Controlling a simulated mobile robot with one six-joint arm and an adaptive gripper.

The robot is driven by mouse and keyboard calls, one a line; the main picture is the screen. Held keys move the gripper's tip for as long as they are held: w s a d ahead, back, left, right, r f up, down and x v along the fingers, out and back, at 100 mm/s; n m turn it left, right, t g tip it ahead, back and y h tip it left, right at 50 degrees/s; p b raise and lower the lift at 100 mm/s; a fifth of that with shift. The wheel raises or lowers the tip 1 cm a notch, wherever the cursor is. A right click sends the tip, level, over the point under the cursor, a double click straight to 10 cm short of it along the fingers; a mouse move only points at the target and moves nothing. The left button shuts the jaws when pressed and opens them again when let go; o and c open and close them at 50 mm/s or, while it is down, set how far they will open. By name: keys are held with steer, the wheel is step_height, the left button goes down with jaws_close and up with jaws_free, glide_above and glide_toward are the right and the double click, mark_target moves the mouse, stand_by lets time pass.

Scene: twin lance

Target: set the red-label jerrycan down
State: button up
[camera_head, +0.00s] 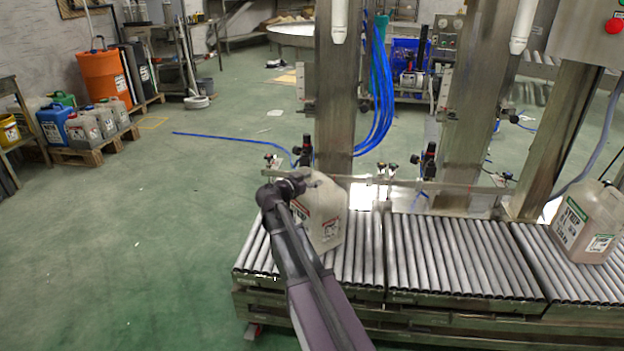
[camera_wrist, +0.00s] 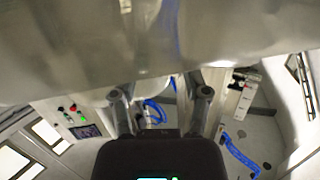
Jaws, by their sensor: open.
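A pale translucent jerrycan (camera_head: 328,218) stands upright on the left section of the roller conveyor (camera_head: 368,255). Part of its label shows on the front; my arm hides its left side, and the label's colour is hard to tell. My gripper (camera_head: 297,184) is at the can's upper left, by its handle; contact cannot be made out. In the wrist view the two fingers of my gripper (camera_wrist: 160,95) are apart with nothing seen between them. A large pale, blurred surface, apparently the jerrycan (camera_wrist: 150,45), fills the top of that view.
Another jerrycan (camera_head: 588,222) with a green label stands on the right conveyor section. The middle rollers are clear. A rail (camera_head: 400,182) and steel posts (camera_head: 337,90) stand behind the conveyor. Several cans sit on pallets (camera_head: 92,152) at far left; the green floor between is open.

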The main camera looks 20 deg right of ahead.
steer(key=p+v, duration=0.1)
steer(key=v, duration=0.9)
steer(key=shift+a, duration=0.1)
stand_by(0.3)
steer(key=s+a+f+n+g+y, duration=0.4)
steer(key=s+f+n+y, duration=0.25)
steer(key=s+f, duration=0.5)
steer(key=s+a+f+n+g+y, duration=0.2)
steer(key=s+a+f+n+y, duration=0.2)
steer(key=s+a+n+y, duration=0.3)
steer(key=s+a+y, duration=0.1)
steer(key=s+a, duration=0.1)
steer(key=s, duration=0.1)
steer(key=shift+a, duration=0.3)
steer(key=shift+n+y+p, duration=0.25)
steer(key=shift+p, duration=0.05)
